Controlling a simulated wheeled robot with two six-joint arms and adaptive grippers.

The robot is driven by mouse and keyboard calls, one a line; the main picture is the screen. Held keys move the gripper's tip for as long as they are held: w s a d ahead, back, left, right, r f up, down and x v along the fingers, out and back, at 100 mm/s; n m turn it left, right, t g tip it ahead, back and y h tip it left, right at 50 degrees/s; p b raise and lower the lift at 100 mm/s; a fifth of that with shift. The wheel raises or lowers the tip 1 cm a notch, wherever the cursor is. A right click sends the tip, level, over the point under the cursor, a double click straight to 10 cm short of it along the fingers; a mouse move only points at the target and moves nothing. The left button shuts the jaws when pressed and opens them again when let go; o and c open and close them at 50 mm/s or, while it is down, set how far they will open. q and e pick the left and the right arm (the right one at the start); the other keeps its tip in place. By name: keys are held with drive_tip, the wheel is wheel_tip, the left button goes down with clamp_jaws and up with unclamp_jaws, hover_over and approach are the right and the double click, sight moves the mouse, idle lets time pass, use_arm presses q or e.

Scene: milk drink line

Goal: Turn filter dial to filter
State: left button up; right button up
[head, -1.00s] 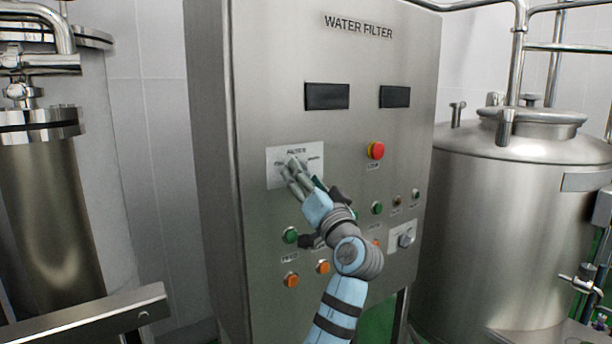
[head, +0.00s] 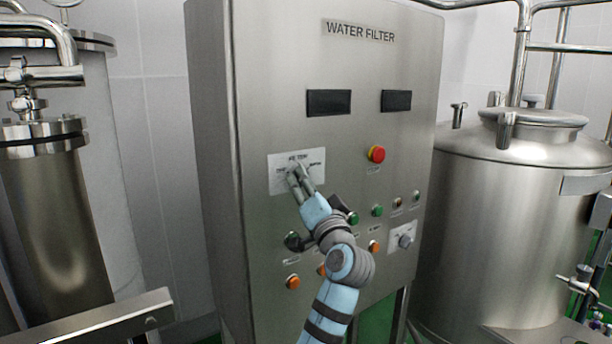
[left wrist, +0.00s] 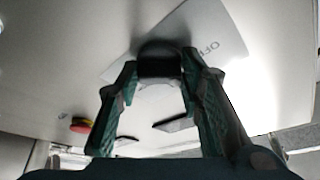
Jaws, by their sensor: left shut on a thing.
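The filter dial's white label plate (head: 283,182) is on the front of the steel water filter cabinet (head: 345,60). My left gripper (head: 299,172) reaches up to this plate and hides the dial in the head view. In the left wrist view, the dark filter dial (left wrist: 159,60) sits between the fingertips of my left gripper (left wrist: 160,72), which is shut on it. The white plate (left wrist: 205,35) lies tilted behind it, with "OFF" lettering to the right of the dial. Which mark the dial points to cannot be told. My right gripper is not in view.
A red stop button (head: 376,154) is right of the plate. Green and orange buttons and a second dial (head: 405,241) lie lower on the panel, some partly behind my left arm. A steel tank (head: 510,220) stands right, a steel cylinder (head: 55,230) left.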

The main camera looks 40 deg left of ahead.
use_arm(q)
drive_tip(key=m+h, duration=0.1)
drive_tip(key=m, duration=0.2)
drive_tip(key=m+h+p, duration=0.1)
drive_tip(key=m, duration=0.2)
drive_tip(key=r+m+h, duration=0.1)
drive_tip(key=m, duration=0.3)
drive_tip(key=shift+s+h+p, duration=0.15)
drive_tip(key=shift+h+p, duration=0.15)
drive_tip(key=shift+p, duration=0.1)
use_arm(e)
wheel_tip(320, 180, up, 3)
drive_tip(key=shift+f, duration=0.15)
use_arm(q)
drive_tip(key=shift+f, duration=0.1)
drive_tip(key=o, duration=1.2)
drive_tip(key=shift+c, duration=0.2)
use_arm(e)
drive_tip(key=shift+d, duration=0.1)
